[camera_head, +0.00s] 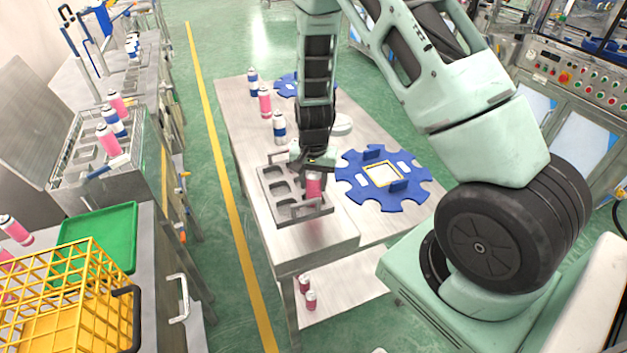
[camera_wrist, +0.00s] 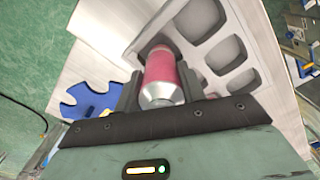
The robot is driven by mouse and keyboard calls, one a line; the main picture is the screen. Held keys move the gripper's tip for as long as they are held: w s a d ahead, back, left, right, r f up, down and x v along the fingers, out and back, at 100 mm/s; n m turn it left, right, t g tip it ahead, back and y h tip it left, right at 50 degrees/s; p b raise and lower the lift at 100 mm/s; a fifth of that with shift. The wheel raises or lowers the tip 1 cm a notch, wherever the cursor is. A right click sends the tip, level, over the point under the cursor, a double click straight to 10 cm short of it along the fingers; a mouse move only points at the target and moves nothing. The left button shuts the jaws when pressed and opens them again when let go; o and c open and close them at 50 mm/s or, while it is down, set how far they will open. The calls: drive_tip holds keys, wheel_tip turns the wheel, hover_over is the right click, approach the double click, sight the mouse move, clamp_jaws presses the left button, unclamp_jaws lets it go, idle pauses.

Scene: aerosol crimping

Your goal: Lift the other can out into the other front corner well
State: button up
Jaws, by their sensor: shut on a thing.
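My gripper (camera_head: 316,164) is over the right side of a grey metal tray (camera_head: 264,196) that has several square wells and raised handles. It is shut on a pink can (camera_head: 314,187) with a silvery top. In the wrist view the same pink can (camera_wrist: 161,76) is between the two dark fingers, its far end at a well of the tray (camera_wrist: 133,42). I cannot tell whether its base is inside the well or just above it. The wells on the tray's left side look empty.
A blue notched wheel (camera_head: 350,180) lies right of the tray. Behind the tray stand a blue-and-white can (camera_head: 279,128), a pink can (camera_head: 265,102) and another blue-and-white can (camera_head: 253,83). A second blue wheel (camera_head: 287,85) lies at the back. Bare table (camera_head: 325,238) shows in front.

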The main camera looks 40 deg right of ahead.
drive_tip(key=shift+f+b, duration=0.4)
drive_tip(key=shift+f, duration=0.1)
idle(0.4)
drive_tip(key=o, duration=1.1)
drive_tip(key=shift+c, duration=0.2)
drive_tip(key=shift+r, duration=0.1)
wheel_tip(320, 180, up, 17)
drive_tip(key=b, duration=0.2)
drive_tip(key=shift+r, duration=0.1)
